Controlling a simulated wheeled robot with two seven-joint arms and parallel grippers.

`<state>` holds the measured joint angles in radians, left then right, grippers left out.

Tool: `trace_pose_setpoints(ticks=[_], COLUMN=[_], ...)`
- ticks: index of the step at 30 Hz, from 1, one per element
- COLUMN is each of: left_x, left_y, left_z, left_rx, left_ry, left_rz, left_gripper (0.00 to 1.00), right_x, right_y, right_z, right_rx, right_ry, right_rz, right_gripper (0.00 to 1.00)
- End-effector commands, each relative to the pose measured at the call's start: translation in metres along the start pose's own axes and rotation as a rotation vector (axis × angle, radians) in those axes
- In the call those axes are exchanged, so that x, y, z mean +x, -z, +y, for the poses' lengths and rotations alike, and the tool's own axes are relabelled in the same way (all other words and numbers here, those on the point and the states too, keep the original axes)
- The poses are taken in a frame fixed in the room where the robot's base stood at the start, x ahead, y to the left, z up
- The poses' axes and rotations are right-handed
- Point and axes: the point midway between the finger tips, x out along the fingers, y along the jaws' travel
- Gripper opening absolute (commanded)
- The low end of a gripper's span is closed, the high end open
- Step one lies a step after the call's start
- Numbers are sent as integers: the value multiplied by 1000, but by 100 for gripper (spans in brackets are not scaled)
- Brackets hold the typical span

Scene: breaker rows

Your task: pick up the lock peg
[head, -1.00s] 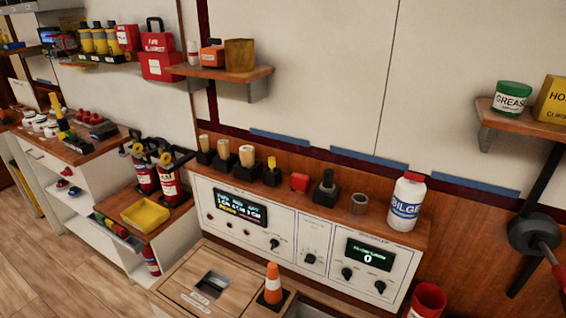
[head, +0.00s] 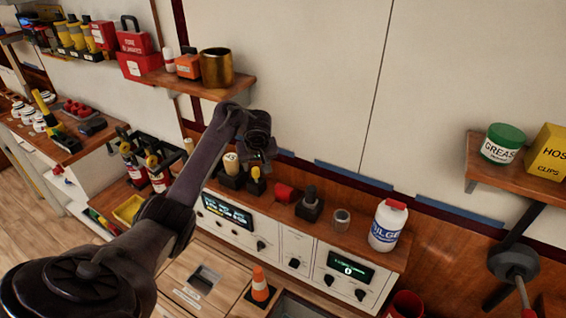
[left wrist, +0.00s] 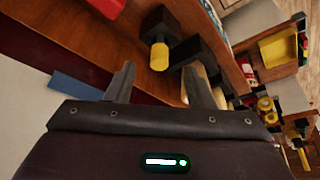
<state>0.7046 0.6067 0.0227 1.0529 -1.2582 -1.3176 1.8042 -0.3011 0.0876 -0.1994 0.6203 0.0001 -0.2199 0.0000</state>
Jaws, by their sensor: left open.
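A yellow-topped peg (head: 256,180) stands in a black block on the wooden ledge; it looks like the lock peg, though no label shows. In the left wrist view, the yellow peg (left wrist: 159,56) is beyond and between my fingertips, with a gap to them. My left gripper (head: 262,160) is above the ledge close to this peg, open and empty. Its two separate fingers also show in the left wrist view (left wrist: 159,80). A pale wooden peg (head: 231,164) in a black block stands just left of the yellow one; my arm hides the pegs further left. My right gripper is out of view.
Right along the ledge are a red piece (head: 286,193), a black knobbed piece (head: 310,206), a grey ring (head: 341,219) and a white bottle (head: 388,226). A wooden shelf (head: 240,88) with a brass cup (head: 217,68) is above. An orange cone (head: 259,284) stands below.

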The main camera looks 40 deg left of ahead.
Motion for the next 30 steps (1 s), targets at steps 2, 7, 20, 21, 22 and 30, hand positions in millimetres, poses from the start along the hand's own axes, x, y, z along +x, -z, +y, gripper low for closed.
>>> trace_pose_setpoints(ticks=[2, 7, 20, 21, 22, 30], left_x=[-8, 8, 59, 62, 64, 66], left_y=[9, 11, 8, 8, 8, 9], left_z=[-4, -5, -6, -6, -6, -5], left_rx=[-18, -25, -25, -25, -24, -23], left_ry=[9, 13, 12, 11, 10, 9], left_rz=[17, 22, 21, 22, 23, 24], left_gripper=[48, 48, 48, 48, 48, 46], right_x=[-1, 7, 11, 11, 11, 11], right_y=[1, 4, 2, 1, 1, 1], right_z=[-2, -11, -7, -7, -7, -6], right_rx=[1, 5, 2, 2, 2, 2], right_ry=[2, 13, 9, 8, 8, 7], right_rz=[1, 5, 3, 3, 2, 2], right_gripper=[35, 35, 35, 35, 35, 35])
